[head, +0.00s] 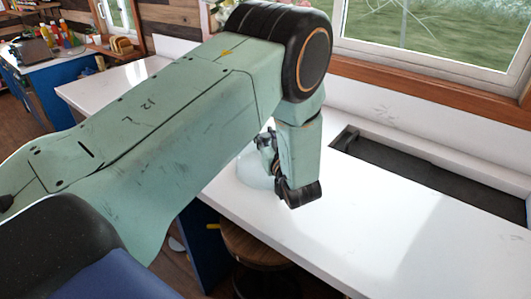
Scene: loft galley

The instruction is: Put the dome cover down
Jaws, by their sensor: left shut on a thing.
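The dome cover (252,171) is a pale, see-through dome at the white counter, in the middle of the head view. My left gripper (272,158) is shut on it, reaching down from the arm's bent wrist. The arm and gripper hide the dome's upper and right parts. I cannot tell whether its rim touches the counter. My right gripper is out of view.
The white counter (400,235) is clear to the right of the gripper, with a dark recessed tray (430,180) at its back. A window (435,30) is behind. A round wooden stool (260,250) stands below the counter's front edge. A blue cabinet with bottles is far left.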

